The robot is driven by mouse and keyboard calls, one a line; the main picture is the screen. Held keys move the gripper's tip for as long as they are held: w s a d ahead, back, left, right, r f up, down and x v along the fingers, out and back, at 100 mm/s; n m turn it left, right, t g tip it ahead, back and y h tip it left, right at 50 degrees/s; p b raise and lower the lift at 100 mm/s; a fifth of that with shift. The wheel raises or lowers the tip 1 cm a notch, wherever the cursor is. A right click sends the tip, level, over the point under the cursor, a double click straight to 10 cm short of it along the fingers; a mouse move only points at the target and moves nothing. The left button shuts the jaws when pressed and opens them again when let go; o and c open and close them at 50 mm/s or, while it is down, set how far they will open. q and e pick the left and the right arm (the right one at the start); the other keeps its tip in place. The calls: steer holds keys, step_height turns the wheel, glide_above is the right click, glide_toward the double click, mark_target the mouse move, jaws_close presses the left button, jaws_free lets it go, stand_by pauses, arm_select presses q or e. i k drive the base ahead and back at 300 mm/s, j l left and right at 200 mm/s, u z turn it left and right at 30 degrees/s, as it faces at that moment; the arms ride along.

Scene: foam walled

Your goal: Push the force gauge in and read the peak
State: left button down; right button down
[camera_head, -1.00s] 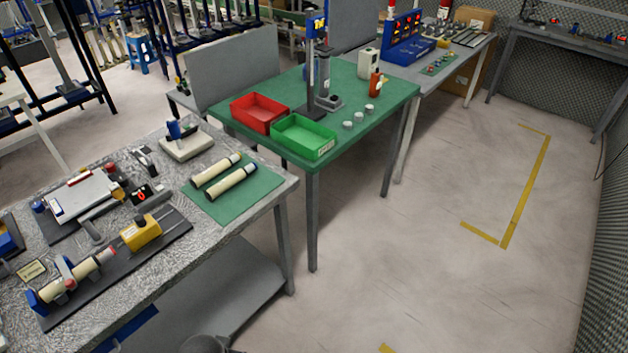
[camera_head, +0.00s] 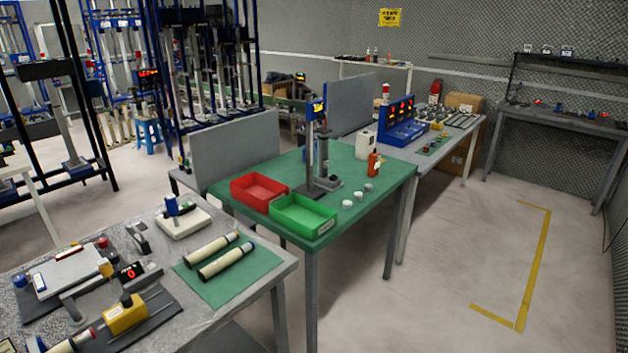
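A yellow block with a black knob (camera_head: 125,315) sits on a dark rail plate on the near grey bench at the lower left; it may be the force gauge, but I cannot tell for sure. A cream cylinder (camera_head: 68,344) lies in line with it, cut by the bottom edge. A small display with red digits (camera_head: 131,271) stands behind the block; its reading is too small to tell surely. Two cream cylinders with dark ends (camera_head: 226,262) lie on a green mat (camera_head: 255,283). Neither of my grippers is in view.
A green-topped table (camera_head: 352,212) beyond holds a red bin (camera_head: 258,190), a green bin (camera_head: 302,218), a column stand (camera_head: 318,150) and small white discs (camera_head: 347,205). A blue panel unit (camera_head: 403,125) stands farther back. The floor at right is clear, with yellow tape (camera_head: 533,270).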

mark_target(131, 310)
steer(key=j+u, duration=0.1)
steer(key=u, duration=0.3)
steer(key=j+u, duration=0.1)
steer(key=u, duration=0.65)
steer(key=j+u, duration=0.2)
steer(key=u, duration=0.25)
steer(key=k+j, duration=0.05)
